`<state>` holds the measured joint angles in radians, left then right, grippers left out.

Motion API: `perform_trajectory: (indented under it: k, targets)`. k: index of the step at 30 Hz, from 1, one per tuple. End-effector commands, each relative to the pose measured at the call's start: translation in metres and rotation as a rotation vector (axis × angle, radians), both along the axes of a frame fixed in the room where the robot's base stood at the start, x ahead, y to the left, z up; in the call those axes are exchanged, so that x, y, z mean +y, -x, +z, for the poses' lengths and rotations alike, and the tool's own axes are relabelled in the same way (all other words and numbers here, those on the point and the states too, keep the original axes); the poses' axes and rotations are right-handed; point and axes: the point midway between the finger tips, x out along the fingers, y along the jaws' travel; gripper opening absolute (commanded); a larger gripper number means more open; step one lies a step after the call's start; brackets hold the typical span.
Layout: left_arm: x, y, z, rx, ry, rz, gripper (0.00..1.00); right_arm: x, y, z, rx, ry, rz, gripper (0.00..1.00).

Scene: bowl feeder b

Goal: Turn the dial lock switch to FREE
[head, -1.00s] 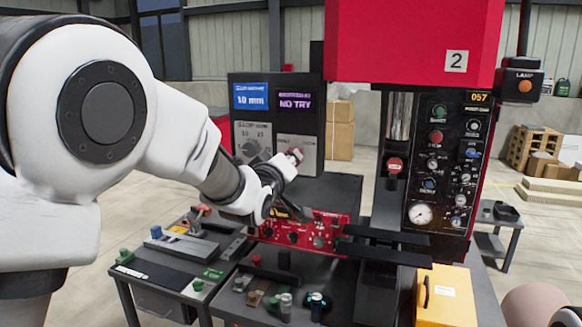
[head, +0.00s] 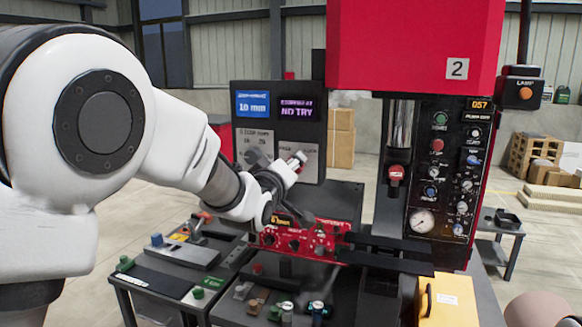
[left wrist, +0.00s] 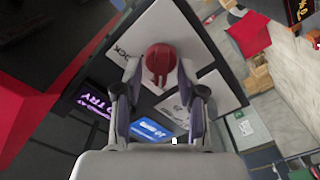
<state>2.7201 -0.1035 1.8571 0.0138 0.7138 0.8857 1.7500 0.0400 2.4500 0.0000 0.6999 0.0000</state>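The dial lock switch is a red round knob (left wrist: 160,58) on a pale plate (left wrist: 195,48) in the left wrist view. Lettering ending in "OCK" shows on the plate; the knob's exact pointing is unclear. My left gripper (left wrist: 160,76) is open, with one finger at each side of the knob; I cannot tell whether they touch it. In the head view my left gripper (head: 291,168) is in front of the right plate of the dark control box (head: 243,125) and hides the knob. My right gripper is not in view.
The box has a blue "10 mm" screen (head: 253,104) and a purple "NO TRY" screen (head: 297,108). A second plate with a dial is left of the switch. Below is a red panel with knobs (head: 300,238); a red press (head: 410,45) stands on the right.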

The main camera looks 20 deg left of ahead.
Motion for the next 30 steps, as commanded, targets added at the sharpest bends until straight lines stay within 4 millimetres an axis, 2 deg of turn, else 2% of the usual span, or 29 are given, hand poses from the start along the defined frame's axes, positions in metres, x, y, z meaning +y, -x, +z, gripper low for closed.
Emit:
perform_trajectory:
  k: [4, 9, 13, 17, 27, 29, 30]
  targets:
    - [0.001, 0.015, 0.0, 0.0, -0.001, 0.0, 0.4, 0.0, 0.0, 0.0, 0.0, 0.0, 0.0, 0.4]
    - [0.002, 0.05, 0.001, -0.001, -0.001, 0.0, 0.4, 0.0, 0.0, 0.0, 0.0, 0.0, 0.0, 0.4]
    - [0.003, 0.07, 0.001, -0.003, 0.001, 0.0, 0.4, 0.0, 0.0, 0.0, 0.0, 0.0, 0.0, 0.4]
    - [0.004, 0.076, 0.0, -0.002, 0.001, 0.001, 0.4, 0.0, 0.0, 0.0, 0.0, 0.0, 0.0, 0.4]
    - [0.004, 0.075, -0.001, -0.001, 0.001, 0.001, 0.4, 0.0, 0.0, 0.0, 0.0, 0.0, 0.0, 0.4]
    - [0.004, 0.073, -0.008, 0.013, 0.002, 0.001, 0.4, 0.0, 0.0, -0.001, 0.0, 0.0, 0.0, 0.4]
    - [0.004, 0.07, -0.02, 0.033, 0.002, 0.001, 0.4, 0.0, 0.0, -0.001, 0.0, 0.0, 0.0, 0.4]
